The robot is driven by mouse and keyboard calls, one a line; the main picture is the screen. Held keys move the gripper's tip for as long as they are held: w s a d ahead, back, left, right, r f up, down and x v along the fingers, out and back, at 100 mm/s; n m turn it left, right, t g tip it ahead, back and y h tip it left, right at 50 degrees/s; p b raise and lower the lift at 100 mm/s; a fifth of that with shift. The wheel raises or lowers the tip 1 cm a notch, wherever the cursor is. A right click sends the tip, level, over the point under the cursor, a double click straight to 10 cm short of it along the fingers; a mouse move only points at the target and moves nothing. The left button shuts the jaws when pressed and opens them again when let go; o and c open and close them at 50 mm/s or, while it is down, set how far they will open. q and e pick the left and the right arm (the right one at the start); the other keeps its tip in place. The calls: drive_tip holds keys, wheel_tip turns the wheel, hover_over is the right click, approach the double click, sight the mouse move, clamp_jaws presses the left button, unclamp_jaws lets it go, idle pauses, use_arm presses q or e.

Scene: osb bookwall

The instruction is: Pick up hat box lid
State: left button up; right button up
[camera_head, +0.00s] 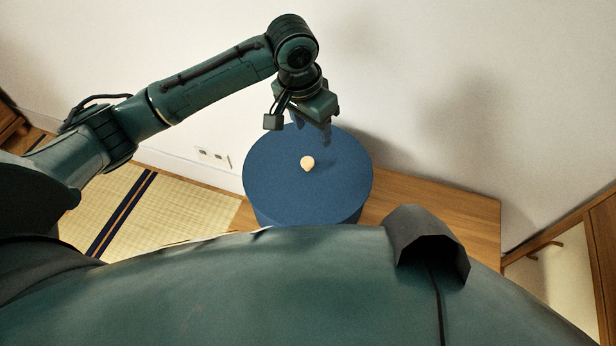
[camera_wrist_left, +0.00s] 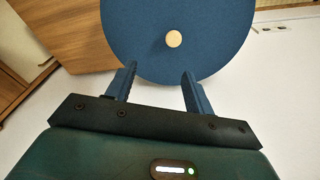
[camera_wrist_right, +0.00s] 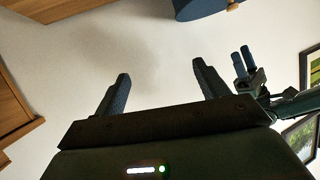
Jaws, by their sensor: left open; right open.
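The hat box lid (camera_head: 280,185) is a round blue disc with a pale wooden knob (camera_head: 307,163) near its middle. It sits on the round blue hat box (camera_head: 340,222). My left gripper (camera_head: 312,132) is open and empty, above the far edge of the lid. In the left wrist view the lid (camera_wrist_left: 205,52) and its knob (camera_wrist_left: 173,39) lie beyond the two open fingers (camera_wrist_left: 155,84). My right gripper (camera_wrist_right: 160,84) is open and empty, and a bit of the blue box (camera_wrist_right: 195,8) shows at the top of its view.
The box stands on a wooden bench (camera_head: 440,205) against a white wall (camera_head: 400,80). A tatami mat (camera_head: 180,205) lies at left. My own body hides the near side of the box. A wall socket (camera_head: 212,157) is left of the box.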

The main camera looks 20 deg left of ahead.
use_arm(q)
drive_tip(key=a, duration=0.1)
drive_tip(key=b, duration=0.2)
hover_over(307, 161)
drive_tip(key=shift+y, duration=0.4)
drive_tip(key=f, duration=0.6)
drive_tip(key=shift+s+f, duration=0.2)
drive_tip(key=shift+s, duration=0.1)
drive_tip(key=shift+f, duration=0.2)
wheel_tip(307, 161, down, 4)
drive_tip(key=shift+w+f+b, duration=0.1)
drive_tip(key=shift+f+b, duration=0.05)
drive_tip(key=shift+b, duration=0.5)
drive_tip(key=shift+f, duration=0.55)
use_arm(e)
drive_tip(key=shift+s+d+r+t, duration=0.35)
drive_tip(key=shift+d+t, duration=0.2)
drive_tip(key=shift+t, duration=0.15)
use_arm(q)
drive_tip(key=shift+c, duration=0.3)
drive_tip(key=shift+w, duration=0.1)
clamp_jaws()
use_arm(e)
drive_tip(key=shift+a+f, duration=0.15)
drive_tip(key=shift+f, duration=0.05)
